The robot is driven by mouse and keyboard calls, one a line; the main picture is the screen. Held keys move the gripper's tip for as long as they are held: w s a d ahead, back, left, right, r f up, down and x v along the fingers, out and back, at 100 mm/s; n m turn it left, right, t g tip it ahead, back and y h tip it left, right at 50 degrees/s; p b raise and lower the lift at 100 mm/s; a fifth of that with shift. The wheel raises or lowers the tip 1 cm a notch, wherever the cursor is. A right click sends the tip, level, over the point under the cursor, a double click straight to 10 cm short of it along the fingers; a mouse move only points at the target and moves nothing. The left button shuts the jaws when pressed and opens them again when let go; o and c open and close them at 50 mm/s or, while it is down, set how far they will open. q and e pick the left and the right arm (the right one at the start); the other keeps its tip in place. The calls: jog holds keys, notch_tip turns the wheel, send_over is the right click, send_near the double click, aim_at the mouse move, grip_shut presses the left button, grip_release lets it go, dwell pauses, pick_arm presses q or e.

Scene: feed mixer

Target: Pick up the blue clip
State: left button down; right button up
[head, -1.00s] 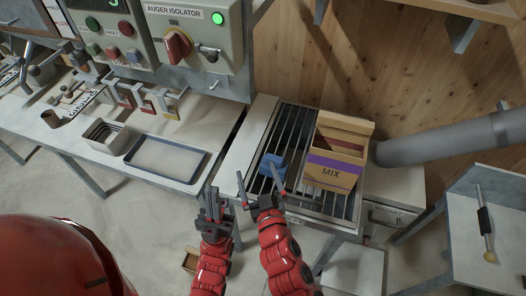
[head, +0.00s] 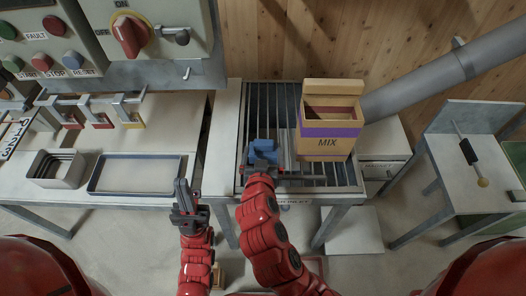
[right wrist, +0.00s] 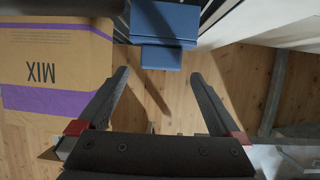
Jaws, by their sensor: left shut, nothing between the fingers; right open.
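The blue clip (head: 263,151) sits on the slatted metal grate, left of the box. It also shows at the top of the right wrist view (right wrist: 162,28), just beyond the fingertips. My right gripper (head: 268,168) is at the clip's near side in the head view. Its fingers are spread with nothing between them in the right wrist view (right wrist: 162,95). I cannot tell if a finger touches the clip. My left gripper (head: 183,192) is shut and empty, in front of the table edge, left of the clip and apart from it.
A cardboard MIX box (head: 328,125) with a purple band stands on the grate (head: 346,172), close right of the clip. A grey pipe (head: 440,75) slopes behind.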

aim_at(264, 140)
jog(key=x, duration=0.2)
jog(key=shift+w+d+p, duration=0.1)
jog(key=shift+w+p, duration=0.2)
jog(key=shift+w, duration=0.05)
jog(key=shift+w+f, duration=0.2)
jog(key=shift+w, duration=0.35)
jog(key=shift+p+x, duration=1.1)
jog(key=shift+x, duration=1.3)
jog(key=shift+w+f, duration=0.15)
jog(key=shift+f, duration=0.05)
jog(key=c, duration=1.3)
